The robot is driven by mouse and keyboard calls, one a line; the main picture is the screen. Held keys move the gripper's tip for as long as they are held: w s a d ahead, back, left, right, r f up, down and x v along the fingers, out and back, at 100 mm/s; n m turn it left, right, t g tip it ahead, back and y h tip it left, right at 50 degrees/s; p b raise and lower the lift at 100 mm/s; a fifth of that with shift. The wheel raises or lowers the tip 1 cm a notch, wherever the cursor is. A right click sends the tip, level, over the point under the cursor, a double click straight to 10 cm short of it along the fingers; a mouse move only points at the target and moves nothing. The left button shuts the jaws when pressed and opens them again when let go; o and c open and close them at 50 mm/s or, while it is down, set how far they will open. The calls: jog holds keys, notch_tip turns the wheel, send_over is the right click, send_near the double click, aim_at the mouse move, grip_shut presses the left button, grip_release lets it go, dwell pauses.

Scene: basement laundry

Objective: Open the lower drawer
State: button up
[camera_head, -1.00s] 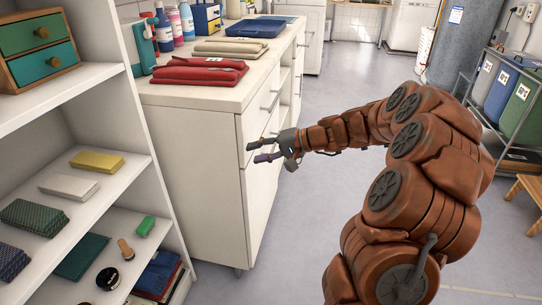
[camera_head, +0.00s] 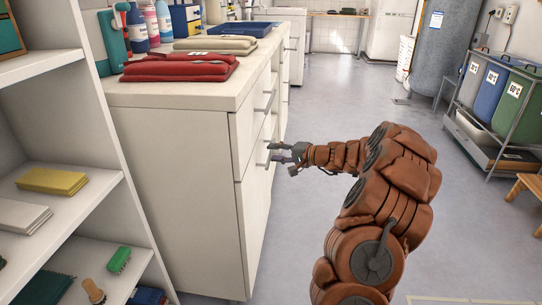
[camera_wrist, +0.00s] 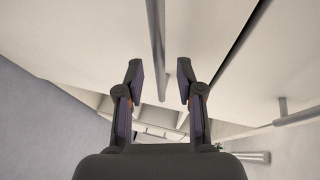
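The white cabinet (camera_head: 180,160) stands left of my arm, with drawer fronts facing right. An upper handle (camera_head: 265,101) and, beneath it, a lower handle (camera_head: 269,148) show at a steep angle. Both drawers look closed. My gripper (camera_head: 274,152) is at the lower handle. In the wrist view my gripper (camera_wrist: 160,75) is open, one finger on each side of a grey bar handle (camera_wrist: 157,45). The fingers look apart from the bar; depth and contact are hard to tell. Another handle (camera_wrist: 294,116) shows at right, past a dark gap between fronts.
Red folded cloth (camera_head: 180,70), bottles and a blue tray (camera_head: 240,29) are on the cabinet top. A white open shelf (camera_head: 85,200) stands close at left. Laundry bins (camera_head: 510,100) and a wooden stool (camera_head: 528,188) are at right. The floor between is clear.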

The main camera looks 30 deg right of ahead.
jog(key=shift+x, duration=1.1)
jog(key=shift+c, duration=0.4)
grip_shut()
